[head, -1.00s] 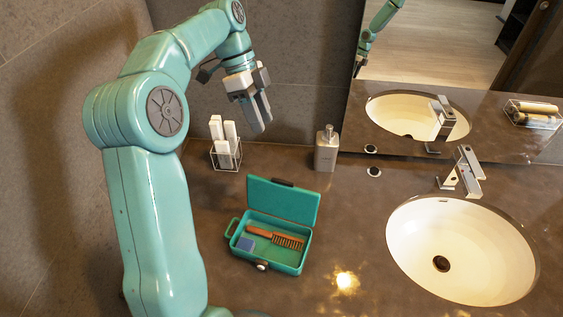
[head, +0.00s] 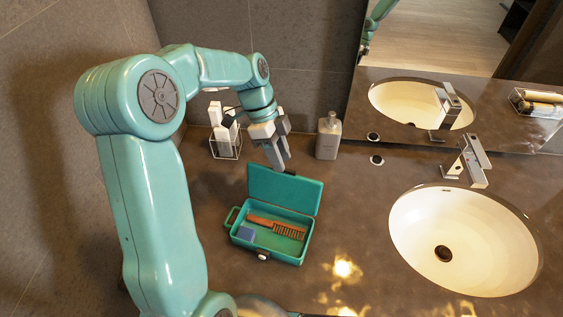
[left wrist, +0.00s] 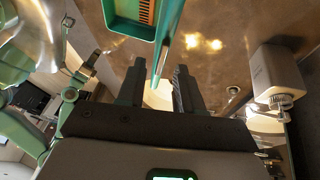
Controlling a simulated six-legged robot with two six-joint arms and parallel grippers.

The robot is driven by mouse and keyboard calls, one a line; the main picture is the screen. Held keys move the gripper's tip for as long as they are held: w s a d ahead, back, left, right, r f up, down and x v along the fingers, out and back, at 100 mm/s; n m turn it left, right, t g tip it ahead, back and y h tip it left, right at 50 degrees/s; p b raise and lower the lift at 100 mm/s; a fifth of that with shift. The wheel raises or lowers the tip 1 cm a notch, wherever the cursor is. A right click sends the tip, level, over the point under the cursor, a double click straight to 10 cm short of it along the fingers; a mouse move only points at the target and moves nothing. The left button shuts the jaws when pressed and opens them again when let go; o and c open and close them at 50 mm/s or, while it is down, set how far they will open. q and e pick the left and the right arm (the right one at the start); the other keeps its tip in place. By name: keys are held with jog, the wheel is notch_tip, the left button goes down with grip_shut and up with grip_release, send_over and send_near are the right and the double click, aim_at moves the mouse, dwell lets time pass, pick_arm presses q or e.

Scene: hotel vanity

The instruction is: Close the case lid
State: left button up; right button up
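The teal case (head: 270,244) stands open on the counter. Its lid (head: 284,190) is raised and leans slightly back from the hinge. A brown comb (head: 275,226) and a small blue block (head: 245,233) lie in it. My left gripper (head: 280,168) is just behind the lid's top edge, fingers pointing down. In the left wrist view its fingers (left wrist: 158,88) are apart, with the lid (left wrist: 169,28) seen nearly edge-on just beyond them. Contact cannot be told. In that view a teal arm with a small grey end, likely my right gripper (left wrist: 87,65), shows at the left.
A soap dispenser (head: 329,136) stands behind and right of the case. A wire holder (head: 226,147) with white items is behind it to the left. The sink (head: 460,235) and faucet (head: 468,160) are at the right. The counter between case and sink is clear.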

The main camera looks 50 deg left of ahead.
pick_arm(q)
jog(key=shift+x, duration=0.75)
jog(key=shift+f, duration=0.1)
jog(key=shift+s+a, duration=0.15)
jog(key=shift+a, duration=0.15)
jog(key=shift+d, duration=0.3)
jog(key=c, duration=0.3)
jog(key=shift+w, duration=0.2)
grip_shut()
jog(key=shift+s+a, duration=0.2)
jog(key=shift+w+d, duration=0.1)
